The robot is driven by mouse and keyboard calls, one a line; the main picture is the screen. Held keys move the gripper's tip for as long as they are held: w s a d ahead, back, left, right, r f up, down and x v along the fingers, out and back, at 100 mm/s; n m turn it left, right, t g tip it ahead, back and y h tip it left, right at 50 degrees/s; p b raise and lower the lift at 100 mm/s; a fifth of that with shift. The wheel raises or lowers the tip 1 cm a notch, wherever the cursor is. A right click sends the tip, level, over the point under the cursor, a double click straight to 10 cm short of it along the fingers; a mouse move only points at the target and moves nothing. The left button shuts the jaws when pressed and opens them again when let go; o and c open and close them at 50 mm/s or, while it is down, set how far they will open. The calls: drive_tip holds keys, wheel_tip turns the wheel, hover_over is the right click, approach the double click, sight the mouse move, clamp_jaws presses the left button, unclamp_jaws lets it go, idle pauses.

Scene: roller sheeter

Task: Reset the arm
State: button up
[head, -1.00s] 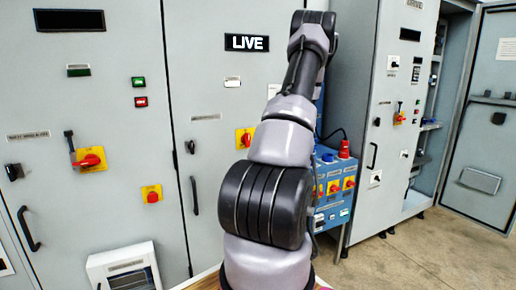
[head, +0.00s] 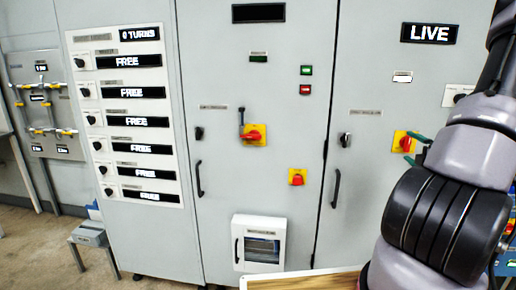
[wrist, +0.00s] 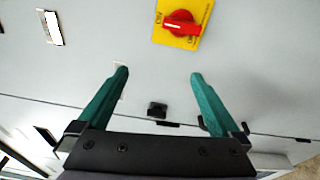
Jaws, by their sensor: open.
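My gripper (wrist: 160,75) is open and empty in the wrist view, its two teal fingers wide apart. Beyond the fingertips is a red rotary switch on a yellow plate (wrist: 180,20), on a grey cabinet door. The fingers are not around it. In the head view my dark and lilac arm stands at the right. Bits of teal finger (head: 422,137) show beside the arm, next to a red and yellow switch (head: 403,141) under a LIVE display (head: 429,33). The arm hides most of the gripper there. I cannot tell the exact gap to the door.
Grey cabinets (head: 215,150) fill the back, with door handles and another red and yellow switch (head: 253,135). At the left is a panel of FREE displays (head: 130,120). A wooden surface edge (head: 300,282) lies in front. Open floor shows at lower left.

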drive_tip(key=w+a+r+n+g+y, duration=0.1)
drive_tip(key=a+r+n+y, duration=0.25)
drive_tip(key=a, duration=0.25)
drive_tip(key=w+a+r+n+y, duration=0.2)
drive_tip(key=a+r+n+y, duration=0.1)
drive_tip(key=a+n, duration=0.2)
drive_tip(key=s+a+r+n+g+y, duration=0.3)
drive_tip(key=s+a+n+g, duration=0.15)
drive_tip(key=a+n, duration=0.5)
drive_tip(key=s+a+r+n+g+y, duration=0.3)
drive_tip(key=a+n+g, duration=0.2)
drive_tip(key=a+n, duration=0.45)
drive_tip(key=s+a+r+n+g+h, duration=0.2)
drive_tip(key=s+a+n+g+h, duration=0.2)
drive_tip(key=s+a+n, duration=0.5)
drive_tip(key=s+d+r+n+t+h, duration=0.3)
drive_tip(key=s+d+r+n+h, duration=0.2)
drive_tip(key=n, duration=0.8)
drive_tip(key=shift+s+r, duration=0.25)
drive_tip(key=shift+r, duration=0.15)
drive_tip(key=shift+d+t, duration=0.1)
drive_tip(key=shift+t, duration=0.15)
